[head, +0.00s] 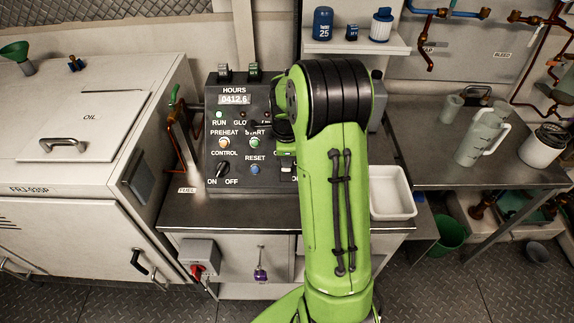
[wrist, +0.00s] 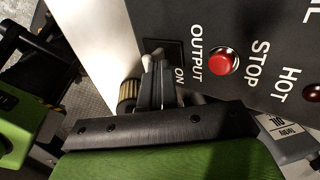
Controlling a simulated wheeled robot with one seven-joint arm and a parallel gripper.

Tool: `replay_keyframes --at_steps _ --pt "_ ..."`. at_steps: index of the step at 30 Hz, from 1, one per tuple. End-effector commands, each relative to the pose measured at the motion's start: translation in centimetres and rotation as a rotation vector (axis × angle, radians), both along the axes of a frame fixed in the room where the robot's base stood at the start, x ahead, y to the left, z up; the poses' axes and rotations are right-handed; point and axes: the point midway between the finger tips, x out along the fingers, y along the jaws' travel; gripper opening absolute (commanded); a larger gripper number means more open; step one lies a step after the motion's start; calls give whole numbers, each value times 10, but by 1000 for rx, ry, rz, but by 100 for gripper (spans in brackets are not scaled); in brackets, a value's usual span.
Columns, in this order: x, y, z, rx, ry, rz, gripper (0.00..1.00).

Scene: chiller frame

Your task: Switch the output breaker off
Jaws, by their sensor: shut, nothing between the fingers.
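The output breaker (wrist: 153,47) is a dark plate with a pale lever, below the OUTPUT label on the dark control panel (wrist: 240,25). The panel appears turned sideways in the wrist view, and the ON mark is beside the breaker. My gripper (wrist: 157,72) is shut and empty, with its fingertips right at the breaker. They cover part of the lever, so I cannot tell its position or whether they touch it. In the head view the panel (head: 214,165) stands on a metal-topped cabinet, and my arm hides its right side, including most of the breaker area.
A red STOP button (wrist: 225,61) is close to the breaker. The CONTROL switch (head: 222,169) and several buttons are on the panel's left. A white bin (head: 392,190) stands to the right of my arm. A generator housing (head: 90,110) stands at left.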

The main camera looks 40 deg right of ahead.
Motion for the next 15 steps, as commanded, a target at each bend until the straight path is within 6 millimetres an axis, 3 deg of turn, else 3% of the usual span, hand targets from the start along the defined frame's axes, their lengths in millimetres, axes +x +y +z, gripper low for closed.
replay_keyframes --at_steps 1,5,9,15 --pt "-2 2 -14 -27 -36 2 0" --pt "-5 4 -17 -97 -130 0 0" --pt "-4 3 -6 -99 -132 -1 0" --pt "-2 1 -5 -98 -130 -1 0"
